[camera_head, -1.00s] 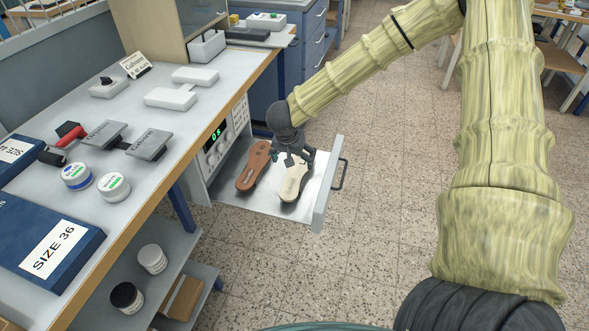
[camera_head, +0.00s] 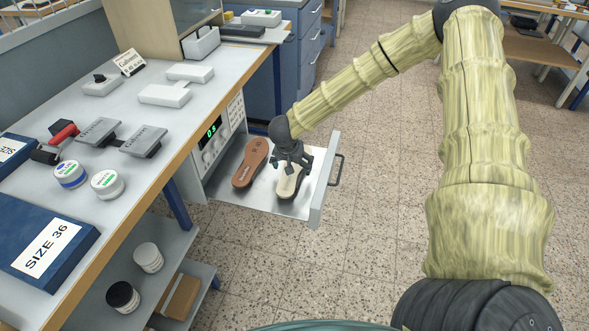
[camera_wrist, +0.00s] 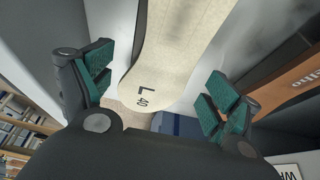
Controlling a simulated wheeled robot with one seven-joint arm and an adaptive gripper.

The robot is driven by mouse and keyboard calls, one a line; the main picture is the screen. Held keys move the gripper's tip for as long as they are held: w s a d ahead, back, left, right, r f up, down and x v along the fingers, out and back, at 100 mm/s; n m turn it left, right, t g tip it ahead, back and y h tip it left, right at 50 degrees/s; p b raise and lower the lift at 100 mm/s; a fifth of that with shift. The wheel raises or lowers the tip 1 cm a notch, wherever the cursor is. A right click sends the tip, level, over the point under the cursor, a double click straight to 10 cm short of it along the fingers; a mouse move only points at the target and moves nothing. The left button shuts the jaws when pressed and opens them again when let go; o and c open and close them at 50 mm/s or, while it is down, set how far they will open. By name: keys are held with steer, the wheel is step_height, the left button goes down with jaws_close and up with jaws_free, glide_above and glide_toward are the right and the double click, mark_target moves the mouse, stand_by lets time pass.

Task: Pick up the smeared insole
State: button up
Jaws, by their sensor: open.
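A cream insole (camera_head: 288,187) and a brown insole (camera_head: 250,163) lie side by side in the pulled-out metal drawer (camera_head: 320,190). My gripper (camera_head: 293,165) is over the far end of the cream insole. In the wrist view my gripper (camera_wrist: 157,88) is open, with its green-padded fingers on either side of the cream insole (camera_wrist: 178,45), whose rounded end is marked "L 40". Both pads look apart from it. I cannot make out a smear on either visible surface.
The workbench (camera_head: 165,118) left of the drawer holds stamps, white jars, pale blocks and blue boxes. A lit green display (camera_head: 211,131) sits beside the drawer. The drawer's front wall stands close to the right of the cream insole. Open floor lies further right.

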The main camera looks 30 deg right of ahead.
steer(key=shift+f, duration=0.1)
steer(key=c, duration=1.2)
